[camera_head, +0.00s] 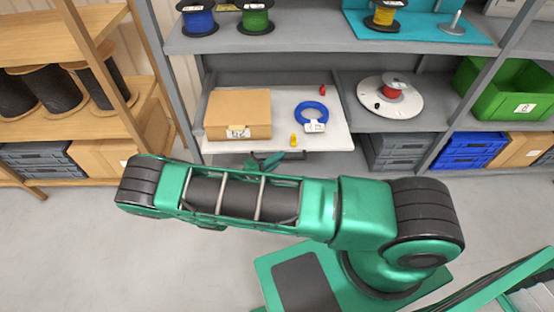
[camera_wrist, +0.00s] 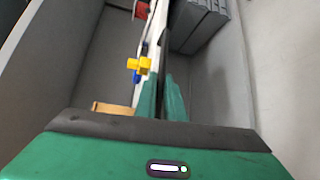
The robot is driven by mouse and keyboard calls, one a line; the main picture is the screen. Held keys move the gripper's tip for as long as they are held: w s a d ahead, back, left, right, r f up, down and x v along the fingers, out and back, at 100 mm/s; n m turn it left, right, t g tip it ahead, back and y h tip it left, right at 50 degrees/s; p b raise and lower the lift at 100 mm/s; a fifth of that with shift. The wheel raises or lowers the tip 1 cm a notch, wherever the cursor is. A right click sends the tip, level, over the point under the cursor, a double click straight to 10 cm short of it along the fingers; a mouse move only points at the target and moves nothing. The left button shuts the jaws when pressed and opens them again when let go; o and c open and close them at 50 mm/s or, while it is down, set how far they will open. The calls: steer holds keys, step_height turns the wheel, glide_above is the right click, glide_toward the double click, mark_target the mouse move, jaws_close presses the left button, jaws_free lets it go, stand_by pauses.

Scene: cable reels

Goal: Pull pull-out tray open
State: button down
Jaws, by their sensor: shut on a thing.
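The pull-out tray (camera_head: 272,142) is a white board in the middle bay of the grey shelving, and its front edge stands a little forward of the neighbouring shelf board. A dark handle (camera_head: 298,155) runs under its front edge. My gripper (camera_head: 268,161) is at this handle, partly hidden behind my green arm. In the wrist view my green fingers (camera_wrist: 163,100) are closed together on the dark handle beside the tray's white edge (camera_wrist: 150,45). The grip itself is partly hidden.
On the tray are a cardboard box (camera_head: 238,113), a blue ring (camera_head: 311,116) with a white label, a yellow piece (camera_head: 293,140) and a small red piece (camera_head: 322,90). A turntable with a red reel (camera_head: 392,90) stands right.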

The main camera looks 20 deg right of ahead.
steer(key=s+a, duration=0.2)
steer(key=s, duration=0.6)
steer(key=s+a, duration=0.3)
steer(key=s, duration=0.6)
steer(key=shift+s+a, duration=0.25)
steer(key=shift+a, duration=0.05)
steer(key=shift+f, duration=0.15)
steer(key=c, duration=1.8)
jaws_free()
steer(key=shift+c, duration=0.2)
steer(key=v, duration=1.1)
steer(key=shift+w+d, duration=0.1)
steer(key=shift+w, duration=0.1)
